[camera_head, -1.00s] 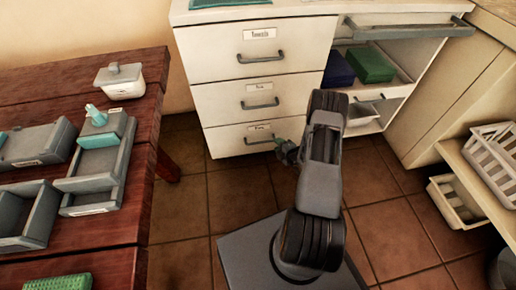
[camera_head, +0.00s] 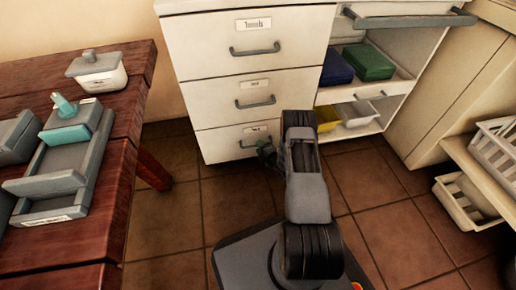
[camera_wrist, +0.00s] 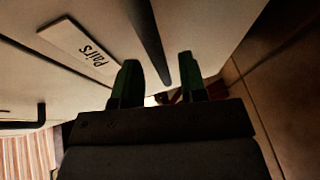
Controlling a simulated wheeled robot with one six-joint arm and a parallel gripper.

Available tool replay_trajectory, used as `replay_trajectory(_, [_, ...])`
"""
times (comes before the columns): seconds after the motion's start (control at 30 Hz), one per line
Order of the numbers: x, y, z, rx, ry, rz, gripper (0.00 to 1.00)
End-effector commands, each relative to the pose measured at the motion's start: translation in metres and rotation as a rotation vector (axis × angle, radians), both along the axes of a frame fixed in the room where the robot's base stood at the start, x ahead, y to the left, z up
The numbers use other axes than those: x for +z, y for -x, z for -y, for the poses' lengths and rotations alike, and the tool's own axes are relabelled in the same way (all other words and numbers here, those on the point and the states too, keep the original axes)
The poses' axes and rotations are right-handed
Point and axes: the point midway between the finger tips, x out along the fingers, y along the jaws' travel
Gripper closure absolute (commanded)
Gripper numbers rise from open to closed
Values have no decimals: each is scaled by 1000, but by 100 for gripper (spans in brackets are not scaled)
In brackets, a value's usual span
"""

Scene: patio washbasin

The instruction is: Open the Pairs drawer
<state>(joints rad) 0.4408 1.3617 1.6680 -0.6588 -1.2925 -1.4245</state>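The Pairs drawer (camera_head: 222,145) is the bottom one of three white drawers and looks shut. Its label (camera_wrist: 82,50) reads "Pairs" in the wrist view. Its dark bar handle (camera_wrist: 148,42) runs down between my fingers in that view. My gripper (camera_wrist: 160,82) is open, with its two green-black fingertips apart, one on each side of the handle's line. Contact with the handle cannot be told. In the head view my gripper (camera_head: 268,154) is at the right end of the bottom handle, and my arm hides part of the drawer front.
The middle drawer (camera_head: 210,104) and top drawer (camera_head: 200,50) above are shut. An open shelf bay with blue (camera_head: 336,68) and green (camera_head: 368,62) boxes is on the right. A wooden table (camera_head: 120,165) with trays stands on the left. Tiled floor (camera_head: 165,222) lies free before the cabinet.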

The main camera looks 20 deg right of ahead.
Motion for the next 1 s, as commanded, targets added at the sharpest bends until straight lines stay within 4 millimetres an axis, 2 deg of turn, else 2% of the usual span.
replay_trajectory(0.2, [-5, -18, -2, -2, 0, 0, 61])
replay_trajectory(0.6, [-4, -23, -3, -3, 0, -1, 61])
replay_trajectory(1.0, [-4, -22, -3, -2, 0, -1, 99])
